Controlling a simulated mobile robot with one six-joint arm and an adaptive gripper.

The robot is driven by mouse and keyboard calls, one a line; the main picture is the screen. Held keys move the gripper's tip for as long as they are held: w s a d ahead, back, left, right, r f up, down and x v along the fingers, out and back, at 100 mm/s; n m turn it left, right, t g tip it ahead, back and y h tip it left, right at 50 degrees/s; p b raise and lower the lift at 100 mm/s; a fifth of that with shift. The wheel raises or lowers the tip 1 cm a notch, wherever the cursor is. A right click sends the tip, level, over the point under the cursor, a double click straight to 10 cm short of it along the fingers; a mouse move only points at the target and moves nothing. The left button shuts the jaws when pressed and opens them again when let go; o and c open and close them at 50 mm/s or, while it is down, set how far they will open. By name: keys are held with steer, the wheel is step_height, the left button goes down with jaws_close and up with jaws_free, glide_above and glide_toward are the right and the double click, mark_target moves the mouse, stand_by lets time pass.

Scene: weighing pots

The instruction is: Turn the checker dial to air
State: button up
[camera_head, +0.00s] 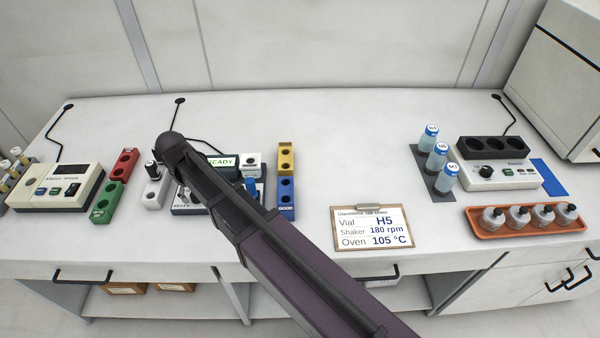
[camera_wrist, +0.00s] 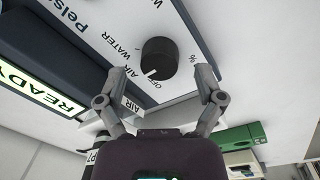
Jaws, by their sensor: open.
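The checker dial (camera_wrist: 158,58) is a round black knob on the checker's white panel (camera_wrist: 205,18) in the wrist view. Its white pointer line is at the OFF mark; AIR and WATER are printed beside it. My gripper (camera_wrist: 160,76) is open, its two fingers apart on either side of the dial, with no clear contact visible. In the head view the checker's display (camera_head: 223,162) reads READY; it also shows in the wrist view (camera_wrist: 42,87).
Close around the checker stand a white block (camera_head: 156,190), a yellow block (camera_head: 286,158) and a blue block (camera_head: 286,196). Green (camera_head: 107,203) and red (camera_head: 123,163) blocks and another instrument (camera_head: 62,184) are left. A clipboard (camera_head: 373,228) lies right; the bench behind is clear.

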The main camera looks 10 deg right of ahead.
steer(key=shift+r+p, duration=5.9)
steer(key=shift+r, duration=0.35)
steer(key=d+f+m+b, duration=0.2)
steer(key=d+f+b, duration=0.1)
steer(key=d, duration=0.7)
steer(key=s+d+f+m+b, duration=0.1)
steer(key=d+f+m+b, duration=0.1)
steer(key=d, duration=0.8)
steer(key=d+f+m+b, duration=0.3)
steer(key=d, duration=0.8)
steer(key=shift+s+f+m+b, duration=0.25)
steer(key=shift+f+m+b, duration=0.05)
steer(key=shift+d, duration=0.1)
steer(key=s+d+m, duration=0.2)
steer(key=s+d, duration=0.2)
steer(key=d, duration=0.5)
steer(key=shift+s+d+r+m, duration=0.2)
steer(key=shift+s+d+m, duration=0.1)
steer(key=shift+m, duration=0.1)
